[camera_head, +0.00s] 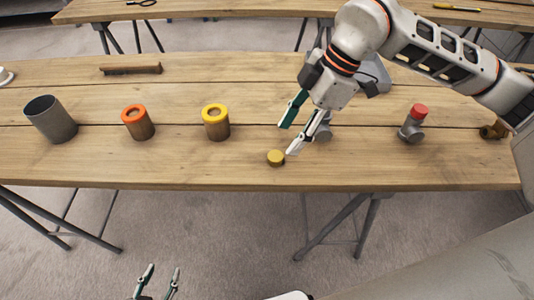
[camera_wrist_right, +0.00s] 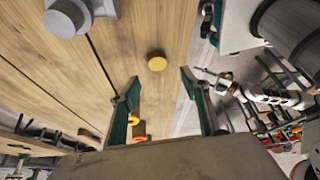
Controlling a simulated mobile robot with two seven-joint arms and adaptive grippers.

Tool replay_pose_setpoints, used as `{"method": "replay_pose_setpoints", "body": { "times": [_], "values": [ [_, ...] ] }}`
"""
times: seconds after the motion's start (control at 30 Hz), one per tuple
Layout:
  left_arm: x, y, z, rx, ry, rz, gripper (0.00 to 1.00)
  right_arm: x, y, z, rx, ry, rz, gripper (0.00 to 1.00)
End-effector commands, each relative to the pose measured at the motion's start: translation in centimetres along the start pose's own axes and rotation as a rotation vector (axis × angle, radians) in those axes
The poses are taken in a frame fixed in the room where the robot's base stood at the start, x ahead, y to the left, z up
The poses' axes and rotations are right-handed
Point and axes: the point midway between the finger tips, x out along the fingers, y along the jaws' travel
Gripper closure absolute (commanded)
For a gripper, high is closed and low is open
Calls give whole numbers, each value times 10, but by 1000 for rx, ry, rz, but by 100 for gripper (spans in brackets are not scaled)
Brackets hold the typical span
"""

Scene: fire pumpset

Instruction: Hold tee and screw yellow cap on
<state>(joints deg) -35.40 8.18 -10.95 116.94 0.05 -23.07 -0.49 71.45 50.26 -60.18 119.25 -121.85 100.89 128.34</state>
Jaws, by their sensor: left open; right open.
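The yellow cap (camera_head: 276,158) lies on the wooden table near its front edge. It also shows in the right wrist view (camera_wrist_right: 157,63), beyond and between the fingertips. My right gripper (camera_head: 288,138) is open and empty above the table, just beside the cap. Its two fingers also show in the right wrist view (camera_wrist_right: 160,82). A grey tee (camera_head: 325,132) stands on the table, partly hidden behind my right gripper; part of it shows at top left of the right wrist view (camera_wrist_right: 68,17). My left gripper (camera_head: 164,270) is open and empty, low in front of the table.
A grey fitting with a red cap (camera_head: 414,125) and a brass fitting (camera_head: 494,131) stand to the right. A yellow-rimmed container (camera_head: 215,123), an orange-rimmed container (camera_head: 138,123) and a grey cup (camera_head: 51,119) stand to the left. The front edge left of the cap is clear.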

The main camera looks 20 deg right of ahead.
Motion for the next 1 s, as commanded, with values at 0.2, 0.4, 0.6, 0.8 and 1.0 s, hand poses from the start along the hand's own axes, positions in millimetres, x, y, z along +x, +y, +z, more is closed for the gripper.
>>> {"method": "replay_pose_setpoints", "body": {
  "times": [0.2, 0.4, 0.6, 0.8, 1.0],
  "values": [
    [0, 0, 1, 0, 0, 1, 59, -4, 5, 7, 30, -27, 18, 54],
    [0, 2, 1, -1, -1, 3, 59, -4, 5, 7, 29, -26, 18, 54],
    [0, 4, 4, -3, -5, 6, 59, 4, 4, 7, 29, -26, 15, 54],
    [0, 5, 8, -1, -9, 6, 59, 24, 4, 7, 28, -25, 14, 54],
    [0, 3, 6, 0, -8, 4, 59, 23, 5, 7, 28, -25, 17, 54]
  ]
}}
